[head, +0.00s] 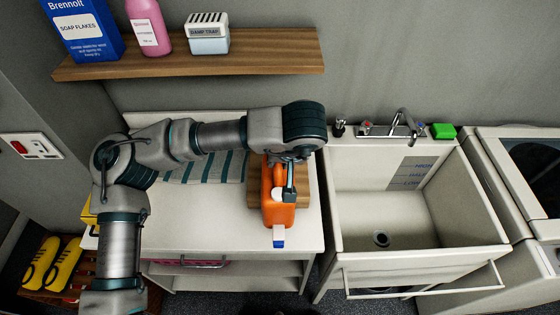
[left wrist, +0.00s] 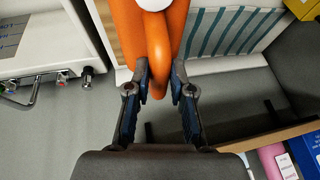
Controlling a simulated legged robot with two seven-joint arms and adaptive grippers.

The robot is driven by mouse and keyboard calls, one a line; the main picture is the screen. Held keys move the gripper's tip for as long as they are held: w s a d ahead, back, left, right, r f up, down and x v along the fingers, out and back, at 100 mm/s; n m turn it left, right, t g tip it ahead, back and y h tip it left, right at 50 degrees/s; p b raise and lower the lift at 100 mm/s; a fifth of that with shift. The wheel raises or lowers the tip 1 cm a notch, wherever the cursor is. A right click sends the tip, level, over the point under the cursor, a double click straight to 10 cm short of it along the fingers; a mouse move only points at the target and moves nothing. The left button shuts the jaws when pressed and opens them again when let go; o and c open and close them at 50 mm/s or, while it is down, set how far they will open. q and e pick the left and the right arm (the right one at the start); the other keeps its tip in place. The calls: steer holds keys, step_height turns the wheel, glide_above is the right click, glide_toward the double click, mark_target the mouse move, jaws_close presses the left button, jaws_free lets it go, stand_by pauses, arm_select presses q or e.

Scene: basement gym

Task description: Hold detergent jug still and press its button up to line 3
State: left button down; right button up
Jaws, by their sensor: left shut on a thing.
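The orange detergent jug (head: 278,211) stands on a wooden board (head: 254,188) on the white counter. A pale round part (head: 278,196) shows on the jug; I cannot make out the button or the line marks. A small white and blue piece (head: 279,238) is at the jug's near end. My left gripper (head: 288,168) reaches the jug from the far side. In the left wrist view, its fingers (left wrist: 159,76) are shut on the jug's orange handle (left wrist: 158,55). My right gripper is in neither view.
A sink (head: 385,215) with a tap (head: 403,127) and a green sponge (head: 443,131) is to the right. A striped cloth (head: 208,168) lies left of the jug. A wooden shelf (head: 190,58) holding a blue box, a pink bottle and a damp trap is above.

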arm_select(q)
steer(key=shift+w+f+p, duration=0.1)
steer(key=shift+w+f, duration=0.15)
steer(key=shift+w, duration=0.7)
steer(key=shift+w+f+p, duration=0.1)
steer(key=shift+w+f, duration=0.15)
steer(key=shift+w, duration=0.7)
steer(key=shift+w+f+p, duration=0.1)
steer(key=shift+w+f, duration=0.15)
steer(key=shift+w, duration=0.7)
steer(key=shift+w+f+p, duration=0.2)
steer(key=shift+w+f, duration=0.1)
steer(key=shift+w, duration=0.6)
steer(key=shift+w+f+p, duration=0.25)
steer(key=shift+w, duration=0.6)
steer(key=shift+w+f+p, duration=0.2)
steer(key=shift+w+f, duration=0.1)
steer(key=shift+w, duration=0.6)
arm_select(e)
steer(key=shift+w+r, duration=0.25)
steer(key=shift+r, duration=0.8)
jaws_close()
